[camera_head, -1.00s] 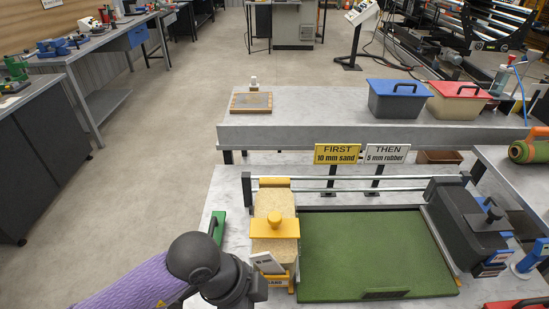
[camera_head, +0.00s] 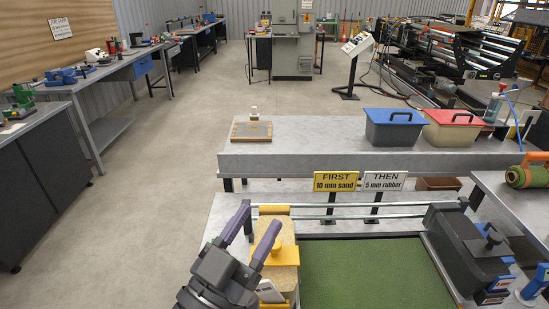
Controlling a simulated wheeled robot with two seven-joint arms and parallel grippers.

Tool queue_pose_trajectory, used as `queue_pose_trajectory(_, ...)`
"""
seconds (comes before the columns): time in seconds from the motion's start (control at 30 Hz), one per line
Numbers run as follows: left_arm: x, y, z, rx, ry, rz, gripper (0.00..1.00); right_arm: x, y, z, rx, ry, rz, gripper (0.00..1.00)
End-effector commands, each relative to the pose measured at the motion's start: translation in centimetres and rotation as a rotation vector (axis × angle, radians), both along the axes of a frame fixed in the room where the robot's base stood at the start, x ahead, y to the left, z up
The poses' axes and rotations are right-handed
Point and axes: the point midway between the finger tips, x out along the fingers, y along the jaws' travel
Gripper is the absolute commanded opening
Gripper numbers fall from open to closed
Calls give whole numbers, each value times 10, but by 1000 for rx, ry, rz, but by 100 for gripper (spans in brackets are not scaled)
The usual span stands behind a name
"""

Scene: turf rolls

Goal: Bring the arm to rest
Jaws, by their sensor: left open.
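My left gripper (camera_head: 258,218) is at the lower middle left in the head view, its two purple-tipped fingers spread and pointing away from me. It is open, with nothing seen between the fingers. It overlaps the sand spreader (camera_head: 283,255), a tan box with yellow parts, and hides its left side and knob. I cannot tell whether they touch. The spreader sits at the left end of a green turf mat (camera_head: 365,272) on the grey table. My right gripper does not show.
A dark hopper (camera_head: 466,245) stands right of the turf, with rails (camera_head: 365,208) running behind. Signs read FIRST 10 mm sand (camera_head: 335,184) and THEN 5 mm rubber (camera_head: 384,181). Blue-lidded (camera_head: 394,128) and red-lidded (camera_head: 452,129) bins stand on the back bench. Floor at left is clear.

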Motion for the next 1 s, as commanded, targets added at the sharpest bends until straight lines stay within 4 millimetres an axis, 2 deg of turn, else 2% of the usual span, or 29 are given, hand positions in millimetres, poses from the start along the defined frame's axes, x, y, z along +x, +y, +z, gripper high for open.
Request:
queue_pose_trajectory(0.03,13,37,-21,-42,146,218,52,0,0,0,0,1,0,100)
queue_pose_trajectory(0.07,17,59,-40,-40,254,340,52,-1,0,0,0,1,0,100)
queue_pose_trajectory(0.1,17,82,-67,-13,404,466,52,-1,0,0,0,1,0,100)
queue_pose_trajectory(0.17,6,106,-106,54,619,584,52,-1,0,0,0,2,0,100)
queue_pose_trajectory(0.2,-5,116,-131,107,756,627,52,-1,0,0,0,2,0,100)
queue_pose_trajectory(0.23,-15,122,-147,147,851,646,52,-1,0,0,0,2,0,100)
queue_pose_trajectory(0.3,-41,129,-180,247,1058,649,52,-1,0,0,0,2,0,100)
queue_pose_trajectory(0.4,-84,130,-215,389,1318,582,52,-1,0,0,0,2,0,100)
queue_pose_trajectory(0.5,-130,125,-238,526,1537,446,52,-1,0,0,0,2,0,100)
queue_pose_trajectory(0.57,-158,120,-246,603,1650,336,52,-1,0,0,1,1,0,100)
queue_pose_trajectory(0.6,-151,120,-273,607,1650,343,52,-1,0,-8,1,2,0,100)
queue_pose_trajectory(0.67,-148,120,-305,613,1661,343,52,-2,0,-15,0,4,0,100)
queue_pose_trajectory(0.83,-153,120,-397,637,1698,332,52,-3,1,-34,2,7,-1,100)
queue_pose_trajectory(0.93,-168,123,-458,655,1726,324,52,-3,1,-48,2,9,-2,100)
queue_pose_trajectory(1.0,-188,127,-506,672,1751,316,52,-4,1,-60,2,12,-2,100)
